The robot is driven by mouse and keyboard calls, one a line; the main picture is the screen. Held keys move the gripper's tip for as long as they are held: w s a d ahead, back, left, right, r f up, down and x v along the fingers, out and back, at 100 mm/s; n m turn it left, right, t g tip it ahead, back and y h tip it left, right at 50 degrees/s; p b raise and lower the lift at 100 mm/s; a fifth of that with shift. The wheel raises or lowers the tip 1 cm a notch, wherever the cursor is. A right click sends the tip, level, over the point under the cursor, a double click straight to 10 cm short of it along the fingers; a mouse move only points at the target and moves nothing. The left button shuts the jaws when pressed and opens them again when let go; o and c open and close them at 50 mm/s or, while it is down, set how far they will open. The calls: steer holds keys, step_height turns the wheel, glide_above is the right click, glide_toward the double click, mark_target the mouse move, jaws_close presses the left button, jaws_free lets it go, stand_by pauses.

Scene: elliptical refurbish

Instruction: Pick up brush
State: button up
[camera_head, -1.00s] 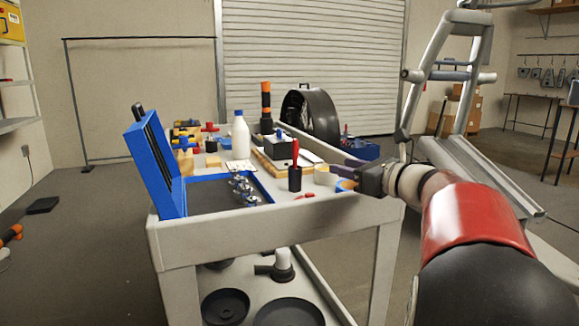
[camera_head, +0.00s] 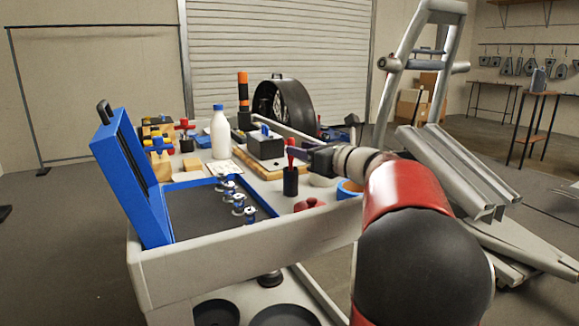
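A red-handled tool (camera_head: 290,154) stands upright in a small black cup (camera_head: 290,181) on the cart top. It may be the brush, but its lower end is hidden in the cup, so I cannot tell. My gripper (camera_head: 295,151) reaches in from the right, with its tips beside the red handle in the picture. I cannot tell whether they touch the handle or how far apart the fingers are.
The white cart (camera_head: 250,248) has a raised rim. An open blue case (camera_head: 130,175) fills its left side. A black wheel (camera_head: 290,103) stands behind.

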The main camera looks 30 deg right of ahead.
mark_target(291, 159)
steer(key=x, duration=0.4)
steer(key=shift+w+a+f, duration=0.1)
steer(key=shift+f, duration=0.05)
jaws_close()
